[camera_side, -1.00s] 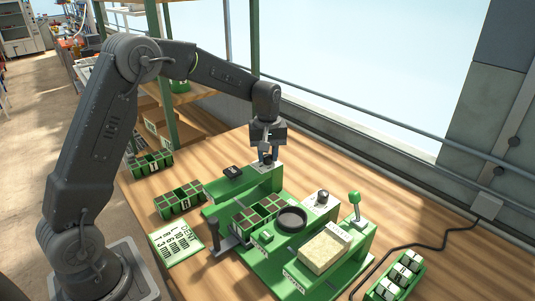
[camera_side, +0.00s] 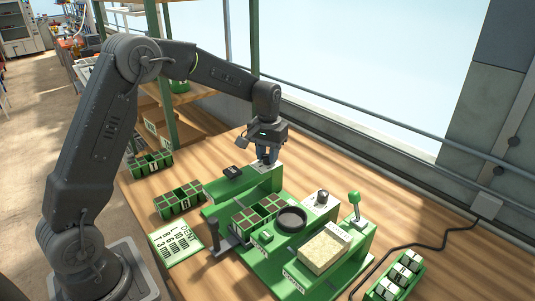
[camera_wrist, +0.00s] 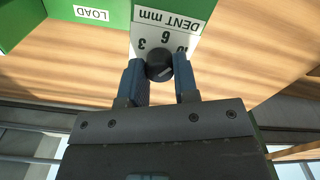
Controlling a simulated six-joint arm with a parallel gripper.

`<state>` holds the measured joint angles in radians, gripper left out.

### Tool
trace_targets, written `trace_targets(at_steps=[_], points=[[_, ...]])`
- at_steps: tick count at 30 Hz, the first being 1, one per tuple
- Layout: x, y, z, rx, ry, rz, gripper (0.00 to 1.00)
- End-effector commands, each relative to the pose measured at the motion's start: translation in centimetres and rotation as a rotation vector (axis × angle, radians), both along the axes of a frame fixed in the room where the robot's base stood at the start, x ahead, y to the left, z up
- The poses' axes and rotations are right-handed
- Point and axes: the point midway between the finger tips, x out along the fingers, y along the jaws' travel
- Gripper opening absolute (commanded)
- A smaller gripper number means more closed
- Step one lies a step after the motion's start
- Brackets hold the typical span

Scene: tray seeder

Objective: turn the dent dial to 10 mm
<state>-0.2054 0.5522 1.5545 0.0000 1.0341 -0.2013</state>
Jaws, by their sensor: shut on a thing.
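The dent dial (camera_wrist: 160,65) is a round black knob in front of a white plate (camera_wrist: 158,35) lettered DENT mm, with 3, 6 and 10, upside down in the wrist view. A pale mark shows on the knob; I cannot tell which number it points to. My gripper (camera_wrist: 159,82) has its two blue fingers on either side of the knob, shut on it. In the side view my gripper (camera_side: 266,158) reaches down onto the white dial plate (camera_side: 264,168) on the seeder's back block, and its fingers hide the knob.
The green seeder (camera_side: 235,186) carries a black round dish (camera_side: 291,220), a tan block (camera_side: 324,250) and a green-knobbed lever (camera_side: 355,202). A DENT card (camera_side: 177,243) and green trays (camera_side: 180,200) lie left.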

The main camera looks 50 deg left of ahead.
Motion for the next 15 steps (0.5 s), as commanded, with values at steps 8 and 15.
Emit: trace_targets(at_steps=[8, 15], points=[[-0.05, -0.06, 0.03, -0.001, 0.003, -0.238, 0.04], [-0.06, -0.08, 0.03, -0.001, 0.004, -0.386, 0.04]])
